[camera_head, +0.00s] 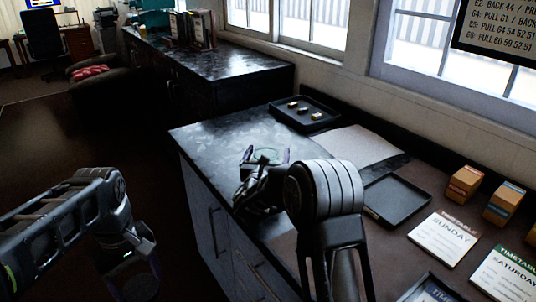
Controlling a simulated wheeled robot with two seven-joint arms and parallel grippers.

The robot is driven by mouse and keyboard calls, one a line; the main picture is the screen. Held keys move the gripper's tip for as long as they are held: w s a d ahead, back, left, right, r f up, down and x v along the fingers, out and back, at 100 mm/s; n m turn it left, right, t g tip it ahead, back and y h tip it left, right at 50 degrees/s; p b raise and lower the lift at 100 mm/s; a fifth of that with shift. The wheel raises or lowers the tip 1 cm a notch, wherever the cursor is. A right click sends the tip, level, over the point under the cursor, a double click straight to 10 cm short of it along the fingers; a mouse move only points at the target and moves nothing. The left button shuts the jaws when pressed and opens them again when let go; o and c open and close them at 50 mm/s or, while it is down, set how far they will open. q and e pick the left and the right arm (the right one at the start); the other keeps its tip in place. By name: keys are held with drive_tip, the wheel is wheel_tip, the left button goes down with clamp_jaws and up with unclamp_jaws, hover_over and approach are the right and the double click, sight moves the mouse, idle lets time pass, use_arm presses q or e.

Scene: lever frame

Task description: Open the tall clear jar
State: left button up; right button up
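My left gripper (138,283) hangs low at the lower left, off the counter and pointing down. It is dark, and its fingers are not clear.
The dark counter (212,133) has a black tray with small blocks (304,113) at the back, a grey sheet (352,148) and an empty black tray (396,200). Small boxes (464,184) and a Sunday timetable card (444,237) lie right. Dark floor (95,150) is open at left.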

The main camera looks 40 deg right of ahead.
use_arm(q)
drive_tip(key=shift+r, duration=0.15)
use_arm(e)
drive_tip(key=shift+r, duration=0.15)
use_arm(q)
drive_tip(key=shift+f+b, duration=0.75)
drive_tip(key=shift+f, duration=0.15)
use_arm(e)
drive_tip(key=v, duration=1.2)
